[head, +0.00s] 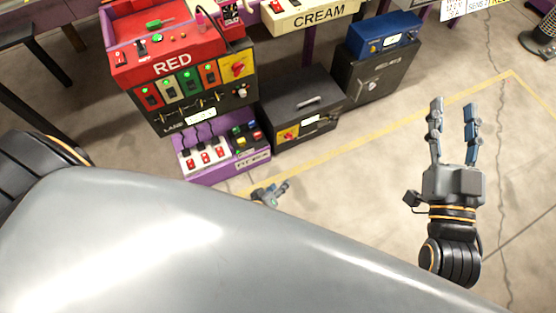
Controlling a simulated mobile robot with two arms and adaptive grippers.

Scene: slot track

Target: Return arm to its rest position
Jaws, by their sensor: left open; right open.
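My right gripper (453,105) is at the right of the head view, over bare floor. Its two fingers point up the picture, stand apart and hold nothing. Its dark wrist with orange rings shows below it. My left gripper (276,190) shows only in part past the edge of my grey body, just below the purple panel in the picture. Its fingers are small in view and apart, with nothing seen between them. Most of the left arm is hidden behind my body.
A red console (182,68) marked RED, with switches, stands above a purple switch panel (196,170). A black case (300,110) and a blue box (383,38) on a dark cabinet (372,82) stand to its right. A cream console (310,14) is behind. The floor (400,150) at right is clear.

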